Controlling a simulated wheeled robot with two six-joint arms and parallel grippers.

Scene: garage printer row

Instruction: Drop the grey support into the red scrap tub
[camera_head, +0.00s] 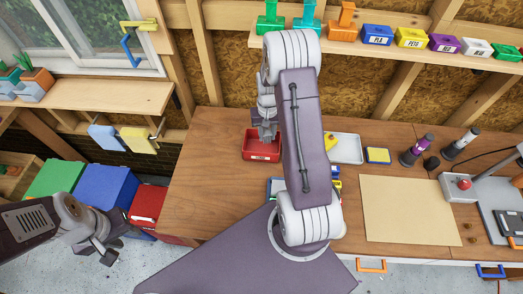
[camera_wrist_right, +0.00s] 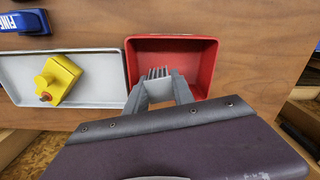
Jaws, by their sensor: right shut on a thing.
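The red scrap tub (camera_head: 262,156) stands on the wooden bench and also shows in the right wrist view (camera_wrist_right: 205,52). My right gripper (camera_head: 266,132) is over the tub. In the right wrist view my right gripper (camera_wrist_right: 159,84) is shut on the small ridged grey support (camera_wrist_right: 158,73), which shows between the fingertips against the tub's inside. I cannot tell how high it is above the tub floor. My left gripper (camera_head: 108,250) hangs at the lower left, away from the bench; its jaw opening is too small to read.
A pale grey tray (camera_wrist_right: 95,93) with a yellow part (camera_wrist_right: 58,80) is beside the tub. My right arm hides part of the bench. A tan mat (camera_head: 410,208) lies to the right. Green (camera_head: 58,178), blue (camera_head: 105,187) and red (camera_head: 148,204) bins stand left of the bench.

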